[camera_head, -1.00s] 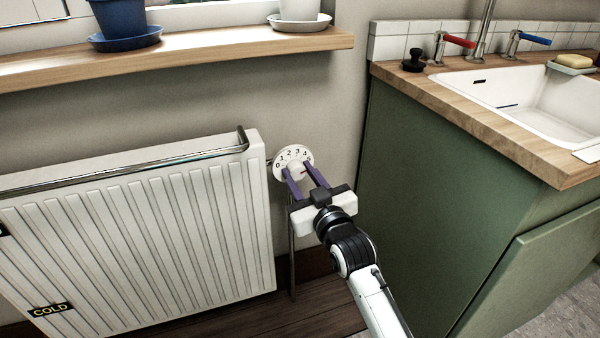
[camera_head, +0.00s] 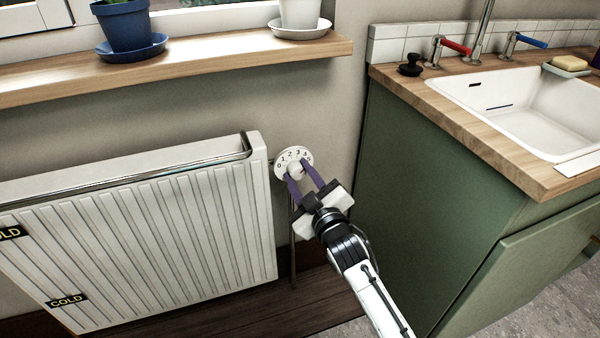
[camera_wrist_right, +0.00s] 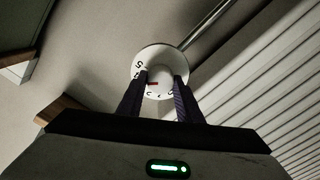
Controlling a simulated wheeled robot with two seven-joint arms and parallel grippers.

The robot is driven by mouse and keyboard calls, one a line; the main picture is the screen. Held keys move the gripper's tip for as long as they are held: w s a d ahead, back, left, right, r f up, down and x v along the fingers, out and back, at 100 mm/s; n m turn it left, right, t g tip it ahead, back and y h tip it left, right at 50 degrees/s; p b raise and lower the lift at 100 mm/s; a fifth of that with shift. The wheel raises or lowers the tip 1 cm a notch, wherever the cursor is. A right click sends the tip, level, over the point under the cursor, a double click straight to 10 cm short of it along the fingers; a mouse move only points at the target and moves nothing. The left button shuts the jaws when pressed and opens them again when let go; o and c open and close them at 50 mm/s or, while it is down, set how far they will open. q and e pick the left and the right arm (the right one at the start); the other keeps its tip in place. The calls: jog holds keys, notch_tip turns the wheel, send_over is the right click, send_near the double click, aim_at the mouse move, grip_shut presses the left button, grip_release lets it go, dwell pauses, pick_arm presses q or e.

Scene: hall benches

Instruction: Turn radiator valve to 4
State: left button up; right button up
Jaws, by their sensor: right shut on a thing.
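The radiator valve (camera_head: 292,155) is a round white dial with black numbers on the wall, at the radiator's right end. It also shows in the right wrist view (camera_wrist_right: 147,56). My right gripper (camera_head: 298,174) has its purple fingers on either side of the central knob, shut on it. In the wrist view the fingers (camera_wrist_right: 161,84) flank the knob, and a red pointer mark on it points left, towards a number partly hidden by the left finger. The 5 shows just above that finger. I cannot read the exact setting. My left gripper is not in view.
The white ribbed radiator (camera_head: 140,240) with a rail and "COLD" labels stands left of the valve. A green sink cabinet (camera_head: 440,190) stands close on the right. A wooden sill (camera_head: 200,62) with pots runs above. A thin pipe (camera_head: 293,250) drops below the valve.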

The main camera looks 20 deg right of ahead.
dwell(0.3)
jog(key=o, duration=1)
jog(key=shift+o, duration=0.2)
jog(key=shift+s, duration=0.3)
pick_arm(q)
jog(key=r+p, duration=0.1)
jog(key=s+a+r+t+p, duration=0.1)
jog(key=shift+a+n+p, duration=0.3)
jog(key=shift+p, duration=0.1)
pick_arm(e)
jog(key=s, duration=0.9)
jog(key=shift+s+d, duration=0.3)
